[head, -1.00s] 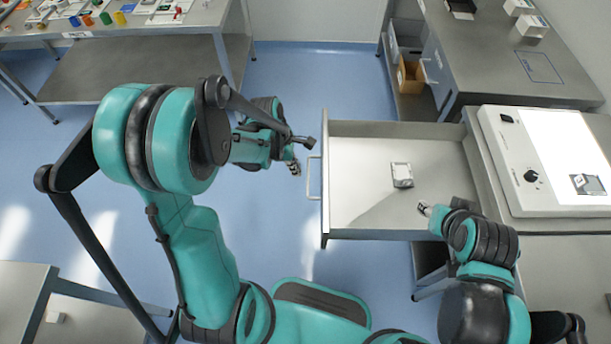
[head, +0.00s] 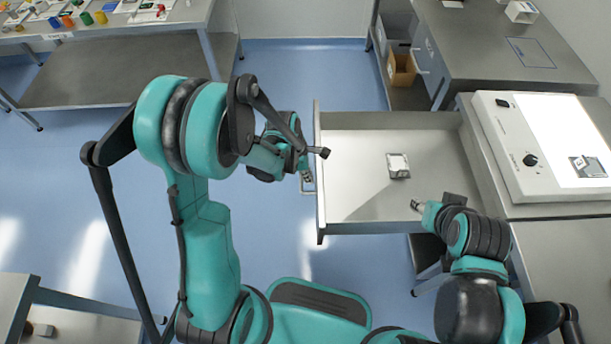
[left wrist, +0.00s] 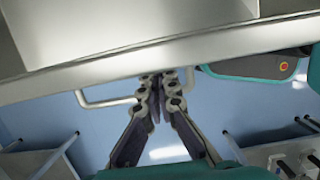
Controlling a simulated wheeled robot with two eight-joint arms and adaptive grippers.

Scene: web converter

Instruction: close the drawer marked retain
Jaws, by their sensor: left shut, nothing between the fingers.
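A grey drawer (head: 350,205) stands pulled out from under the bench at the right, with a small packet (head: 398,166) inside. I can read no label on it. My left gripper (head: 307,177) is at the outside of the drawer front, by its bar handle (head: 306,188). In the left wrist view, my left gripper (left wrist: 159,78) has its fingers together and empty, the tips at the drawer front by the handle (left wrist: 95,102); whether they touch is unclear. My right gripper (head: 416,205) is over the drawer's near right part; its fingers are too small to judge.
A light box (head: 545,135) sits on the bench right of the drawer. Another bench (head: 490,50) with a cardboard box (head: 402,68) below stands behind. A table (head: 120,75) is at the far left. Blue floor (head: 275,80) lies clear left of the drawer.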

